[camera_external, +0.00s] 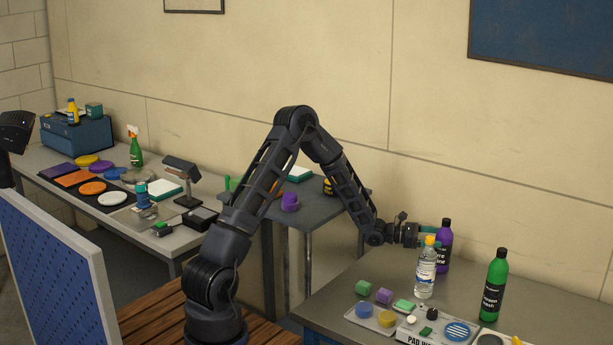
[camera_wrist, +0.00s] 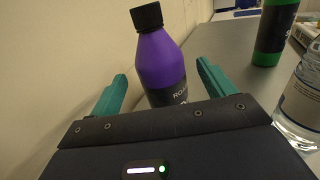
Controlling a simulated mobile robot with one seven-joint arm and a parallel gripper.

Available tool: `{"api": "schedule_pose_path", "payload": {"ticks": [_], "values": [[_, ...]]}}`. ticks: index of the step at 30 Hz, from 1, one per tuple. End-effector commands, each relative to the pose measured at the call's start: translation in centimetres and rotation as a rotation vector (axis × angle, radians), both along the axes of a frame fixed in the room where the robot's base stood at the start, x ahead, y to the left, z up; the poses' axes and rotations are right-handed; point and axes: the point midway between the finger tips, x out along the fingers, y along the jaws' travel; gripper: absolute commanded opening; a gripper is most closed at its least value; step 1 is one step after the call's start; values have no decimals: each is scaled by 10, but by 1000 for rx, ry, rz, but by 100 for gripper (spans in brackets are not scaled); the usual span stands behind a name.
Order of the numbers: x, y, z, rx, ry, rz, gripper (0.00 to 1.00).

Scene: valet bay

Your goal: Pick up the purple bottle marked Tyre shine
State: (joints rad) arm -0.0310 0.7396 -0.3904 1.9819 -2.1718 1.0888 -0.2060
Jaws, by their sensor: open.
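The purple bottle (camera_external: 446,240) with a black cap and dark label stands upright on the right-hand bench, near the wall. Its label is partly hidden by the clear bottle and my gripper in the external view. My gripper (camera_external: 430,234) is level with the bottle's upper part and comes at it from the left. In the wrist view the purple bottle (camera_wrist: 162,60) stands between the two teal fingers of my gripper (camera_wrist: 160,78), which are open on either side of it. The bottle's lower part is hidden by the gripper body, and I cannot tell whether a finger touches it.
A clear bottle with a yellow cap (camera_external: 425,272) stands close in front of the purple one. A green bottle (camera_external: 495,285) stands to the right. Pads and a tray (camera_external: 384,325) with coloured discs lie at the bench's front. The wall (camera_wrist: 60,50) is close on the left.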

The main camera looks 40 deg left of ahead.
Motion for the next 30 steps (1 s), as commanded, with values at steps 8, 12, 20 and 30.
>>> {"api": "schedule_pose_path", "payload": {"ticks": [8,12,20,30], "values": [[15,-33,0,-1,0,-2,82],[17,-37,0,0,0,-1,82],[17,-37,0,0,0,-1,58],[17,-37,0,-1,0,-1,20]]}}
